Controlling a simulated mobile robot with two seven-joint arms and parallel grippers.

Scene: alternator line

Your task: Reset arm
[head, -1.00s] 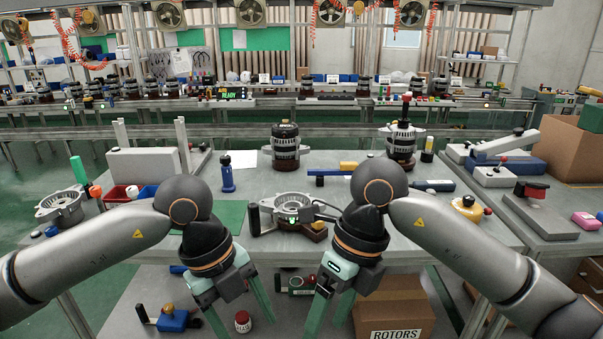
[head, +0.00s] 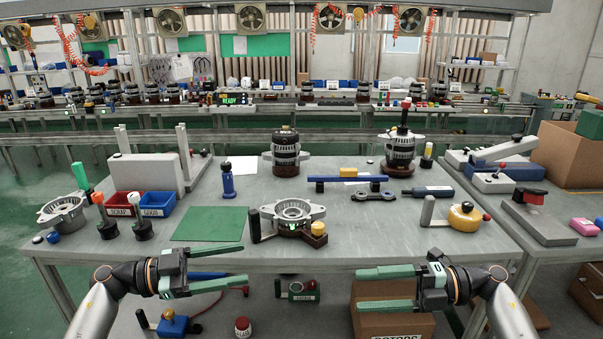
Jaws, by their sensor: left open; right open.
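My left gripper (head: 222,270) is at the front edge of the grey table (head: 340,222), low in the head view. Its green fingers point right, are spread apart and hold nothing. My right gripper (head: 378,287) is to its right, also at the front edge. Its green fingers point left, apart and empty. Both arms come in from the bottom of the view, and neither gripper appears to touch anything on the table.
On the table are a metal housing in a fixture (head: 293,212), a green mat (head: 210,223), two alternators (head: 286,155) (head: 402,150), a blue bar (head: 347,179), a yellow round tool (head: 465,215), and red (head: 122,203) and blue (head: 157,204) bins. A cardboard box (head: 385,322) stands below.

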